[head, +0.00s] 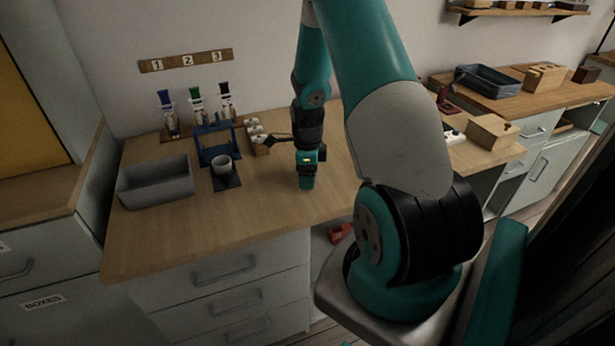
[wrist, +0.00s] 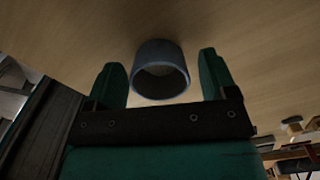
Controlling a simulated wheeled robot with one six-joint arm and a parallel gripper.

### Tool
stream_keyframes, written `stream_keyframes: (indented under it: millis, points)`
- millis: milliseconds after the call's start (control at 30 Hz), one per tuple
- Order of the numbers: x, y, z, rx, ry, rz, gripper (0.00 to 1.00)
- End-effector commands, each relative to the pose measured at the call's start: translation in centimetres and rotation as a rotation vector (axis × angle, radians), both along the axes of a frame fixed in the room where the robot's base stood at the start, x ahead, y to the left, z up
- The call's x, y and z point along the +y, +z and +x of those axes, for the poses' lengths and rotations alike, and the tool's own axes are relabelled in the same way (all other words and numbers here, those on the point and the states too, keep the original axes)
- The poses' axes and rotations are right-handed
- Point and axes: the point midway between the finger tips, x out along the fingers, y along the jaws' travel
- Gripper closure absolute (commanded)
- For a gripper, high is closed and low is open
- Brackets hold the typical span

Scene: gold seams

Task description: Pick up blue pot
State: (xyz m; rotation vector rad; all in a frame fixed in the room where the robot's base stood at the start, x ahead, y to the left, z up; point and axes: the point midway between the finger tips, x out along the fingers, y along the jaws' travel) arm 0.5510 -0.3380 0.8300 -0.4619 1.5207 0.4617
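The blue pot (wrist: 158,50) is a short, open, dull blue-grey cylinder on bare wood in the wrist view. Its round mouth faces the camera. My gripper (wrist: 159,68) is open, with one teal finger on each side of the pot. Gaps show between the pot and both fingers, so it is not held. In the head view my gripper (head: 306,182) points down low over the worktop, right of the blue stand. I cannot make out the pot there; my gripper may hide it.
The wooden worktop (head: 235,220) holds a grey bin (head: 155,190) at left, a blue stand (head: 205,150) and a pale cup (head: 221,166) on a dark mat. Several small items stand behind, under a 1-2-3 label board (head: 186,60). The front of the worktop is clear.

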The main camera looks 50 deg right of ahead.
Motion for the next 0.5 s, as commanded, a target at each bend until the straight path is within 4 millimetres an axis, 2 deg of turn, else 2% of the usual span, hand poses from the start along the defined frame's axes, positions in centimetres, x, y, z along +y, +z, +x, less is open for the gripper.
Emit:
stream_keyframes:
  millis: [33,200,500]
  points:
    - [0.01,0.01,-0.01,0.0,0.0,0.0,0.34]
    - [0.01,0.02,-0.01,0.0,0.0,0.0,0.71]
    - [0.01,0.04,-0.01,0.0,0.0,0.0,0.71]
